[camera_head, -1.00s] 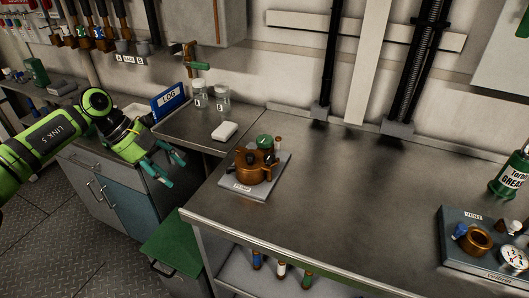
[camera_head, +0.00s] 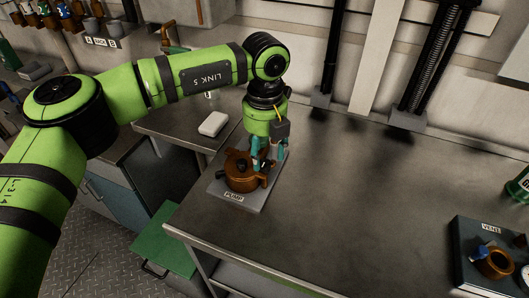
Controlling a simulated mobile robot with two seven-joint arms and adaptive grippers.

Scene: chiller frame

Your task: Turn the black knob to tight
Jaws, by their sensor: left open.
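The pump (camera_head: 240,178), a copper-brown body with dark projecting parts, sits on a grey plate (camera_head: 252,198) labelled PUMP near the worktop's left edge. I cannot make out for sure which dark part is the black knob. My left gripper (camera_head: 264,157), with teal fingers, points down at the back right of the pump. It is open, its fingertips low over or beside the pump's top. The arm and fingers hide the green cap there, and I cannot tell whether they touch anything. My right gripper is out of view.
A white block (camera_head: 213,123) lies on the lower side bench. The worktop's middle (camera_head: 350,200) is clear.

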